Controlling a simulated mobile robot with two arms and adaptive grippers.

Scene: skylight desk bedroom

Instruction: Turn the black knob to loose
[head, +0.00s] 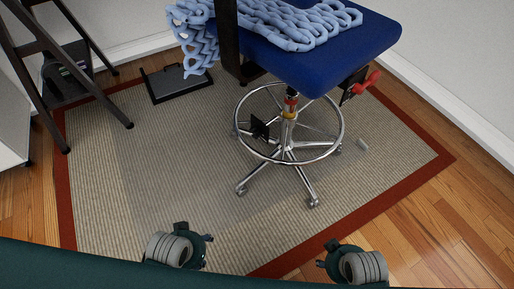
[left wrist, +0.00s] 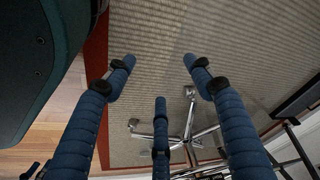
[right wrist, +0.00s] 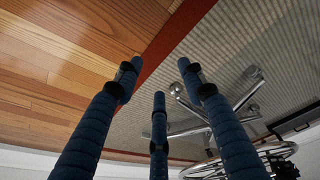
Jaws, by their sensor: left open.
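A blue drafting chair (head: 330,62) stands on the rug, with a chrome foot ring (head: 340,140) and a five-star base. A black knob-like part (head: 259,129) shows at the ring's left side; its setting is too small to read. A dark part by the ring shows in the right wrist view (right wrist: 284,168). My left gripper (head: 180,250) is low in front of the chair, well apart from it. Its fingers are spread and empty in the left wrist view (left wrist: 158,75). My right gripper (head: 350,264) is low at the right, its fingers spread and empty in the right wrist view (right wrist: 160,82).
A red lever (head: 366,84) sticks out under the seat's right side. A light blue knitted blanket (head: 290,25) drapes over the seat. A black tray-like item (head: 177,83) and a dark ladder (head: 75,60) stand at the left. The beige rug (head: 130,180) is clear before the chair.

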